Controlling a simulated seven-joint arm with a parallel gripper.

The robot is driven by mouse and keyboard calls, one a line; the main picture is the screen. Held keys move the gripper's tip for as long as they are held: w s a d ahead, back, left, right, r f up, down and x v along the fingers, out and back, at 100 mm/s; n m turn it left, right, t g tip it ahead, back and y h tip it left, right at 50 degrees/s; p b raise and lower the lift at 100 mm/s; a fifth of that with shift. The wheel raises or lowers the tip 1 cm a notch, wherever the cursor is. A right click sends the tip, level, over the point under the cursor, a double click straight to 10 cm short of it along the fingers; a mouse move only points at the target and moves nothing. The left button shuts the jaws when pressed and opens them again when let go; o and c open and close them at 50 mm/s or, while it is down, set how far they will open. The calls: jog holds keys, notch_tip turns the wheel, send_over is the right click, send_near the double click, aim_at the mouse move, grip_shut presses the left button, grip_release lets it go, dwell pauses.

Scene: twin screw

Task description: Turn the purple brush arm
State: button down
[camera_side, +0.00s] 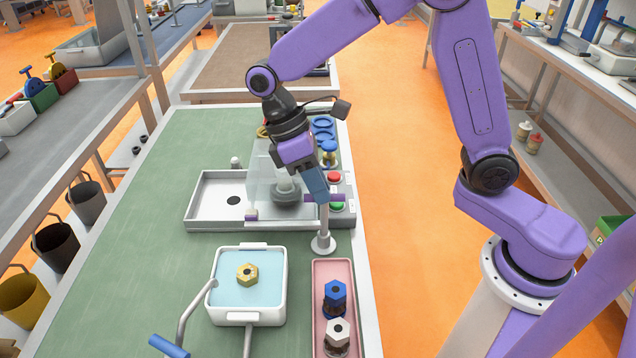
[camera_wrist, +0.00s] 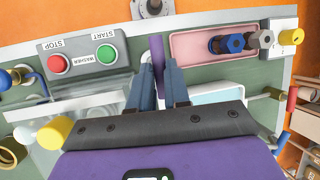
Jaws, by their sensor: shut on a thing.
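The purple brush arm (camera_side: 338,198) is a short flat bar at the top of a pale upright post (camera_side: 323,232) beside the washer tray. In the wrist view its purple end (camera_wrist: 157,52) stands between my two blue fingers. My gripper (camera_side: 319,196) points down and is shut on this bar, one finger on each side. It also shows in the wrist view (camera_wrist: 160,88). A grey round brush (camera_side: 287,192) is behind a clear panel to the left of the fingers. The fingers hide the middle of the bar.
A washer tray (camera_side: 208,212) with red and green buttons (camera_side: 335,178) is behind the post. In front are a white basin (camera_side: 218,290) holding a brass nut (camera_side: 247,275) and a pink tray (camera_side: 320,290) with blue and grey bolts. The green bench at left is clear.

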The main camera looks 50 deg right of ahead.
jog(key=c, duration=1.1)
grip_release()
jog(key=v, duration=1.7)
jog(key=shift+r, duration=0.25)
jog(key=shift+w, duration=0.1)
jog(key=s+d+f+n+t, duration=0.1)
jog(key=s+d+f, duration=0.3)
jog(key=s, duration=0.4)
jog(key=s+d+f+n+t+y, duration=0.1)
jog(key=s+d+f+t, duration=0.1)
jog(key=s+d+f, duration=0.3)
jog(key=s+d+f+n+t+y, duration=0.1)
jog(key=s+d+f, duration=0.3)
jog(key=s, duration=0.7)
jog(key=shift+s+f+t, duration=0.4)
jog(key=shift+f, duration=0.45)
